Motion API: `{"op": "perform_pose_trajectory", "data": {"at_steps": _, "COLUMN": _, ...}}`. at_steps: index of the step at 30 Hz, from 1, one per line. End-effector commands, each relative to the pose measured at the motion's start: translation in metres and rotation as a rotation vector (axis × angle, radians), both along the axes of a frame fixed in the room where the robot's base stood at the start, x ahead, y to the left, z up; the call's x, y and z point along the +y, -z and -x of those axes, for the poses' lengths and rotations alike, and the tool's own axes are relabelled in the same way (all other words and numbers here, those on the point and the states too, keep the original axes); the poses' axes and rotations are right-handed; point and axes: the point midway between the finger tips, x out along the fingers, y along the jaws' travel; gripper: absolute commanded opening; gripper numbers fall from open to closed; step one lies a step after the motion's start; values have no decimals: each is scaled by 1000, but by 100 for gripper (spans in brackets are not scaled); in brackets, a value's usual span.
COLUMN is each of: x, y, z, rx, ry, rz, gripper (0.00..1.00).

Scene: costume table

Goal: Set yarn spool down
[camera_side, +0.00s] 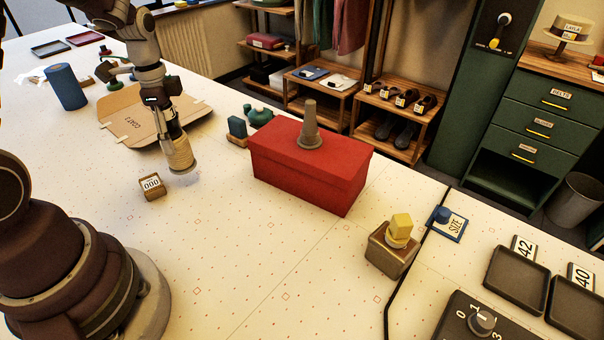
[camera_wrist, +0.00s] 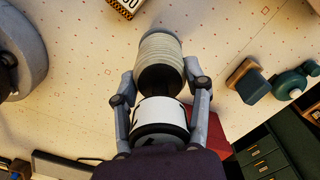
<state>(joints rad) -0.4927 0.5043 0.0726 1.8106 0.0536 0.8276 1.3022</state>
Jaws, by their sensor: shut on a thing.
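The yarn spool (camera_side: 180,154) is cream-coloured and wound with yarn. My gripper (camera_side: 174,134) is shut on it from above and holds it near the white table. In the side view the spool is roughly upright, with its lower end close to the tabletop; I cannot tell whether it touches. In the wrist view the spool (camera_wrist: 160,50) sits between the two fingers of my gripper (camera_wrist: 164,82). Its near end is dark, and its far end is partly hidden.
A red box (camera_side: 308,172) with a grey peg (camera_side: 310,125) on top stands to the right. A flat cardboard piece (camera_side: 135,118) lies behind. The table in front is clear.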

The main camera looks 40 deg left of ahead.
Motion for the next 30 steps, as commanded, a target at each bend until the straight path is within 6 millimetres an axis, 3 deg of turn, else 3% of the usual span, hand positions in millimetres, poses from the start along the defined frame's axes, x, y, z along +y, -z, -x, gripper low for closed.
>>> {"op": "perform_pose_trajectory", "data": {"at_steps": 6, "x": 17, "y": 4, "z": -28, "rx": 1, "ry": 0, "rz": 1, "gripper": 7}}
{"op": "perform_pose_trajectory", "data": {"at_steps": 13, "x": 18, "y": 36, "z": -31, "rx": 2, "ry": 0, "rz": 2, "gripper": 7}}
{"op": "perform_pose_trajectory", "data": {"at_steps": 23, "x": 18, "y": 40, "z": -31, "rx": 0, "ry": 0, "rz": 0, "gripper": 7}}
{"op": "perform_pose_trajectory", "data": {"at_steps": 24, "x": 18, "y": 40, "z": -31, "rx": 0, "ry": 0, "rz": 0, "gripper": 51}}
{"op": "perform_pose_trajectory", "data": {"at_steps": 30, "x": 18, "y": 40, "z": -31, "rx": -1, "ry": 0, "rz": -1, "gripper": 74}}
